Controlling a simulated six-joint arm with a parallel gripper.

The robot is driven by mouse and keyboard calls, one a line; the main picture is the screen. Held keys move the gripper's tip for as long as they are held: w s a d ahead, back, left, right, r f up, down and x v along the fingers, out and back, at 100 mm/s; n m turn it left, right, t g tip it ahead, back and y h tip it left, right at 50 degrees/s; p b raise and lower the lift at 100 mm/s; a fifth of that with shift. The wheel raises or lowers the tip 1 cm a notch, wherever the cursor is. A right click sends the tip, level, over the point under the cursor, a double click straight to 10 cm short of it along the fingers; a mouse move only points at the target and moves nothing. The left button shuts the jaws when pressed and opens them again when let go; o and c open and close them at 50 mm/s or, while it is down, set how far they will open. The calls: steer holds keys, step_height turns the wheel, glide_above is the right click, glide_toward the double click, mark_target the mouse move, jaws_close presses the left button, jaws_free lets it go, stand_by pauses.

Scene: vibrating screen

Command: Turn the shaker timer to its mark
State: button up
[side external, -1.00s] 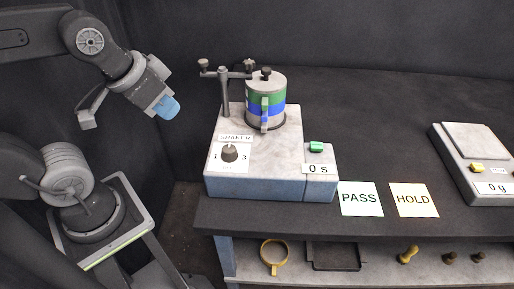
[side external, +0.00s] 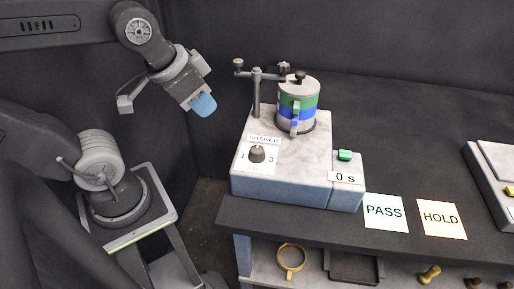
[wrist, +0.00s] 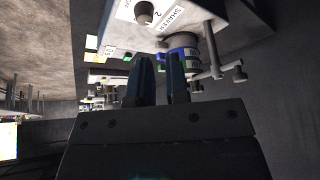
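The shaker (side external: 310,165) is a light grey box with a blue-grey lower edge, standing on the dark bench. Its timer dial (side external: 257,154) is a small dark knob on a white plate, with 1 and 3 readable beside it. Where the knob points is too small to tell. In the wrist view the knob (wrist: 144,12) shows at the top, near a 2. My gripper (side external: 204,105) hangs in the air to the upper left of the dial, apart from it. In the wrist view its two blue fingers (wrist: 162,80) stand apart with nothing between them.
A sieve stack (side external: 297,105) with green and blue bands sits on the shaker beside a clamp post (side external: 256,95). A green button (side external: 345,155) is above a display (side external: 346,177) reading 0 s. PASS (side external: 385,211) and HOLD (side external: 441,218) cards lie at right.

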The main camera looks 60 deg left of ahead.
mark_target(257, 149)
steer(key=o, duration=0.5)
steer(key=w+m, duration=0.1)
steer(key=m, duration=0.1)
steer(key=w+d+m+g, duration=0.1)
steer(key=m, duration=0.1)
steer(key=w+m+g, duration=0.1)
steer(key=w+m, duration=0.1)
steer(key=shift+d+r+m, duration=0.15)
steer(key=shift+r+m, duration=0.15)
steer(key=shift+m, duration=0.1)
steer(key=shift+c, duration=0.2)
steer(key=o, duration=0.5)
steer(key=w+m+g, duration=0.1)
steer(key=m, duration=0.2)
steer(key=w+d+m+g, duration=0.1)
steer(key=w+m, duration=0.1)
steer(key=m, duration=0.1)
steer(key=w+d+f+m+g, duration=0.1)
steer(key=w+m, duration=0.1)
steer(key=shift+m, duration=1.2)
steer(key=f, duration=1.4)
steer(key=shift+w+d+f, duration=0.15)
steer(key=shift+w, duration=0.2)
steer(key=c, duration=0.9)
